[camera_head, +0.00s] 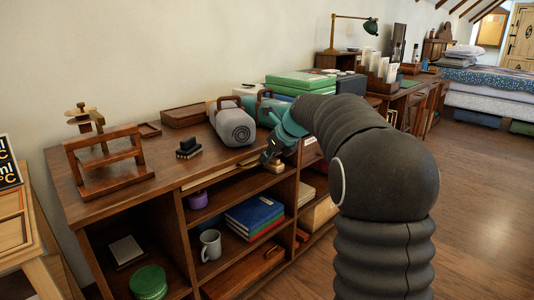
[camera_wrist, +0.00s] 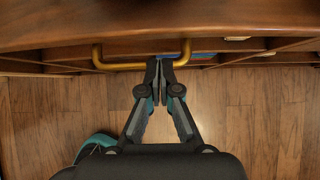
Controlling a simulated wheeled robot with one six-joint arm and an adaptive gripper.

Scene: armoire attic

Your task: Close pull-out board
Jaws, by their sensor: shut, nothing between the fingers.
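My gripper (camera_head: 268,152) is in front of the front edge of the brown wooden cabinet (camera_head: 105,203), just below its top. In the wrist view my gripper (camera_wrist: 158,64) is shut and empty. Its fingertips reach the brass bar handle (camera_wrist: 122,66) between its two ends; I cannot tell whether they touch it. The handle lies along a wooden front (camera_wrist: 160,25). A thin pale strip (camera_head: 207,177) shows under the cabinet top in the head view and may be the pull-out board's edge. How far the board stands out is unclear.
On the cabinet top are a wooden frame (camera_head: 108,163), a black block (camera_head: 188,148), a grey cylindrical device (camera_head: 235,124) and green boxes (camera_head: 300,80). Open shelves below hold a mug (camera_head: 210,244) and books (camera_head: 254,214). The wooden floor (camera_head: 480,210) to the right is clear.

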